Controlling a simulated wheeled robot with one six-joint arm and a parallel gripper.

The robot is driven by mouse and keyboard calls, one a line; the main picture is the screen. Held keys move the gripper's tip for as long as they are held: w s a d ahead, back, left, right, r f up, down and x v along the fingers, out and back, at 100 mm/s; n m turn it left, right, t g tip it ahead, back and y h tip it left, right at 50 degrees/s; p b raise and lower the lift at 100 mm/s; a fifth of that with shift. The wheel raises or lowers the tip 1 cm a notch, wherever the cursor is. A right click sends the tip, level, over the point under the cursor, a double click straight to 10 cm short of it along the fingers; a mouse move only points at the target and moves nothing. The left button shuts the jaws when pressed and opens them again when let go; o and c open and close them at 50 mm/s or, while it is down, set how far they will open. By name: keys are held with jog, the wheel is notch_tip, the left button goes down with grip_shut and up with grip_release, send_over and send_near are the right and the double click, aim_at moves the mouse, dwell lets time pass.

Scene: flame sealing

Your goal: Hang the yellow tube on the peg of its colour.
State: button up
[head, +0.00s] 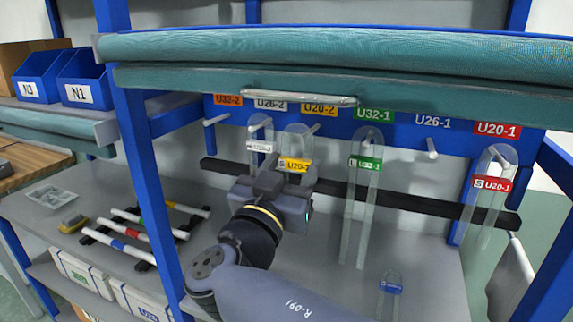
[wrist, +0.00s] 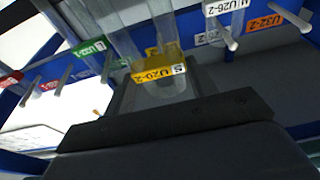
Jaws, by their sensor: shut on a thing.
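The yellow tube (head: 297,143) is a clear looped tube with a yellow "S U20-2" label. My gripper (head: 290,178) is shut on it below the label and holds it upright in front of the blue rail. The yellow peg (head: 315,127), under the yellow U20-2 sign (head: 319,110), shows at the right side of the tube's loop. I cannot tell whether the loop is around the peg or in front of it. The wrist view shows the tube's yellow label (wrist: 158,72) close up; the fingertips are hidden there.
A white-labelled tube (head: 260,146) hangs close on the left, a green-labelled tube (head: 365,200) on the right, a red-labelled one (head: 488,195) farther right. The orange (head: 217,119) and U26-1 (head: 432,150) pegs are bare. A blue-labelled tube (head: 390,287) is low right. A shelf (head: 330,75) overhangs.

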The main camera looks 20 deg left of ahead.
jog(key=w+p, duration=0.1)
jog(key=w, duration=0.3)
jog(key=w+f+p, duration=0.1)
jog(key=w, duration=0.1)
jog(key=shift+w+d+p, duration=0.2)
jog(key=shift+d+p, duration=0.1)
jog(key=shift+p, duration=0.05)
jog(key=shift+w+f+b, duration=0.1)
jog(key=shift+w+b, duration=0.4)
jog(key=shift+b, duration=1.6)
dwell(0.7)
jog(key=o, duration=1.1)
jog(key=shift+c, duration=0.2)
jog(key=shift+o, duration=0.5)
jog(key=o, duration=0.4)
jog(key=shift+c, duration=0.2)
jog(key=shift+s, duration=0.15)
